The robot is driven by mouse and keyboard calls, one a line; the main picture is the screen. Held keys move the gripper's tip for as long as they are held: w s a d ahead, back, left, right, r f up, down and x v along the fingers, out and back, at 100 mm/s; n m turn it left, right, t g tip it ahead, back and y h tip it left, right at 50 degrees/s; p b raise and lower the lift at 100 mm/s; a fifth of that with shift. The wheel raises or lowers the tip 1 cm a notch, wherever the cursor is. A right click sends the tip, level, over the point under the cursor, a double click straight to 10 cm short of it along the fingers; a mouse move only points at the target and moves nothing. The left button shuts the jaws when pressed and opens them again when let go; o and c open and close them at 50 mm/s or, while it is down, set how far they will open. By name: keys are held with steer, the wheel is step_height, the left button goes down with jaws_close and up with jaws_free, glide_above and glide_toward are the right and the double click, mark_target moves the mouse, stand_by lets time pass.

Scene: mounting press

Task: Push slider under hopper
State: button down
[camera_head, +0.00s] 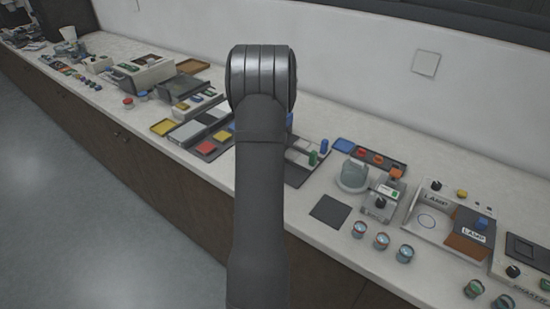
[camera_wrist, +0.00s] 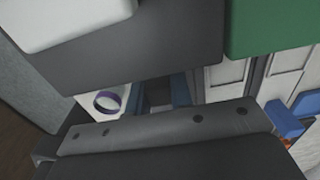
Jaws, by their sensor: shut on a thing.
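My gripper is hidden behind my own arm in the head view. In the wrist view a dark bar with several small holes (camera_wrist: 170,125) crosses the lower part, and it looks like part of my gripper (camera_wrist: 180,125). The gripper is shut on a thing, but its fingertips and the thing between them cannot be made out. I cannot pick out the slider for sure in either view. A small white funnel shape (camera_head: 68,33) at the far left of the head view may be the hopper, but it is too small to tell.
In the wrist view a large dark panel (camera_wrist: 140,55) crosses the top, with a green block (camera_wrist: 270,25) beside it. In the head view a long white counter (camera_head: 290,245) holds trays, a beige machine (camera_head: 145,75), a red button (camera_head: 128,102) and a lamp station (camera_head: 450,225).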

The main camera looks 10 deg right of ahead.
steer(key=c, duration=1.3)
jaws_free()
steer(key=shift+w+a, duration=0.15)
steer(key=shift+a, duration=0.05)
step_height(320, 180, up, 18)
steer(key=shift+f, duration=0.2)
step_height(320, 180, down, 17)
steer(key=shift+f, duration=0.2)
steer(key=shift+d+f, duration=0.1)
steer(key=shift+d, duration=0.05)
steer(key=shift+s+d, duration=0.15)
steer(key=shift+s, duration=0.1)
